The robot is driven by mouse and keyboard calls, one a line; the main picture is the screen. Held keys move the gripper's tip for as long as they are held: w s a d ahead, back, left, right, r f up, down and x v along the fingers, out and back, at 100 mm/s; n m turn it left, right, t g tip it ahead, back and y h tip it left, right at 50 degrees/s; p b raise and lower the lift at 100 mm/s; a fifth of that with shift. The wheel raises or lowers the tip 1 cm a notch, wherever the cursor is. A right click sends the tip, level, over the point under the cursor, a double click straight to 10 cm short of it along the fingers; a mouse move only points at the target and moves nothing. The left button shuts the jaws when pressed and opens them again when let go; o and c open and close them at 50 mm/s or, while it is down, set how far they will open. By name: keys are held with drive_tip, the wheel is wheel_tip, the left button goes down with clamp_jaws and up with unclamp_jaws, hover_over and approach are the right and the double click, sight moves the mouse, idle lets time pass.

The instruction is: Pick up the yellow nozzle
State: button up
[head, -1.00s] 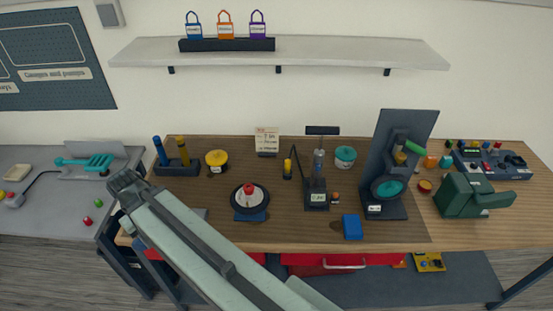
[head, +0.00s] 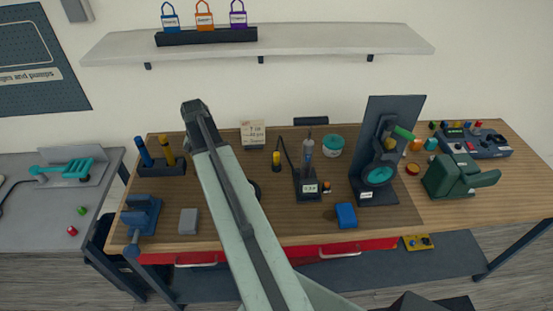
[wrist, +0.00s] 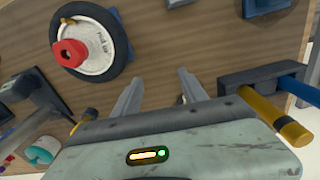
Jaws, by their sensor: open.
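The yellow nozzle (head: 276,157) stands upright on the bench with a dark lower part, left of a dark gauge stand (head: 308,186); a dark hose or cable rises beside it. In the wrist view the nozzle (wrist: 77,125) shows at lower left, partly cut off by my gripper's body. My gripper (wrist: 160,76) is open, with bare bench between its fingers, and the nozzle is outside them to the left. In the head view my arm's dark end is left of the nozzle, and the fingers cannot be made out.
A small wheel (wrist: 95,45) with a red hub lies at upper left in the wrist view. A rack (wrist: 262,82) with blue and yellow rods is close to the right finger. A blue block (head: 346,215) and a green-handled machine (head: 377,176) stand right of the gauge stand.

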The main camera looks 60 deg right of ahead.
drive_tip(key=s+d+m, duration=0.3)
drive_tip(key=s+d, duration=0.1)
drive_tip(key=d, duration=0.4)
drive_tip(key=s+d+m, duration=0.2)
drive_tip(key=s+d, duration=0.2)
drive_tip(key=d, duration=0.5)
drive_tip(key=m, duration=0.3)
hover_over(277, 153)
drive_tip(key=shift+d+r, duration=0.2)
drive_tip(key=shift+d, duration=0.2)
drive_tip(key=f+b, duration=0.5)
drive_tip(key=a+f+b, duration=0.1)
drive_tip(key=f+b, duration=0.2)
drive_tip(key=shift+f, duration=0.1)
drive_tip(key=shift+r, duration=0.2)
clamp_jaws()
